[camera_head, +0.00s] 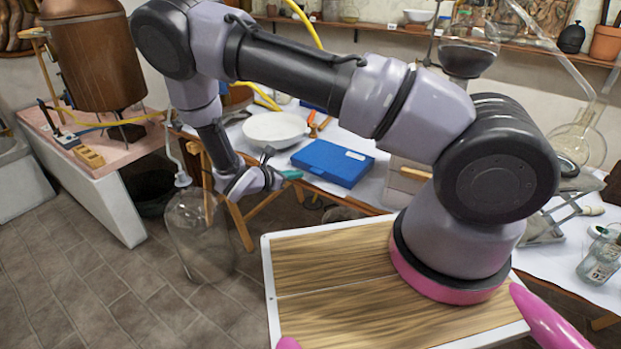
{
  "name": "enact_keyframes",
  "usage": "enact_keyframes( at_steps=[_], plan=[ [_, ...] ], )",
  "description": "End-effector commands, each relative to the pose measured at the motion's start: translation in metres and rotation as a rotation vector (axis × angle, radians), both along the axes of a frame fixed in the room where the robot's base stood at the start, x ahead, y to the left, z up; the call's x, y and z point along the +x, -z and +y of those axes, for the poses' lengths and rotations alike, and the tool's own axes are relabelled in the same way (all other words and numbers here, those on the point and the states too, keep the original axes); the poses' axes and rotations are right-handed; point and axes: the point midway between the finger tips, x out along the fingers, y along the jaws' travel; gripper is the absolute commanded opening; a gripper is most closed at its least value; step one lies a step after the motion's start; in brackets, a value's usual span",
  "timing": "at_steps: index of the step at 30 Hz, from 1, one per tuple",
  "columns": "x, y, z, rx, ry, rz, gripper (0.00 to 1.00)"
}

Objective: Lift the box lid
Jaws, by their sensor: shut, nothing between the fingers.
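A flat blue box (333,163) lies on the white-covered table, with a small white label on its top. Its lid (335,156) looks closed. My gripper (281,178) is at the left front side of the box, low, near the table's front edge. It is shut and holds nothing. A small teal piece (292,174) shows at its tip, next to the box's near left corner. I cannot tell whether the fingertips touch the box.
A white bowl (275,130) stands behind and left of the box. Orange-handled tools (318,124) lie behind it. A large glass vessel (200,235) is below my gripper. A copper still (100,55) stands at the left. Glassware and a jar (600,258) are at the right.

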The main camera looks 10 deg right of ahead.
Motion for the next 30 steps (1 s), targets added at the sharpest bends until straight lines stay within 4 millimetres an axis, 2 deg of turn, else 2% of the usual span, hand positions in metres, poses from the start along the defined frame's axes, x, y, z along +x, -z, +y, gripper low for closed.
enact_keyframes(
  at_steps=[1,3,9,21,30],
  plan=[
    [-0.001,0.012,0.003,-0.039,-0.048,0.014,0.0],
    [-0.001,0.023,0.006,-0.077,-0.095,0.027,0.0],
    [0.004,0.035,0.005,-0.114,-0.141,0.04,0.0],
    [0.045,0.057,-0.043,-0.112,-0.136,0.04,0.0],
    [0.062,0.065,-0.06,-0.111,-0.139,0.039,0.0]
  ],
)
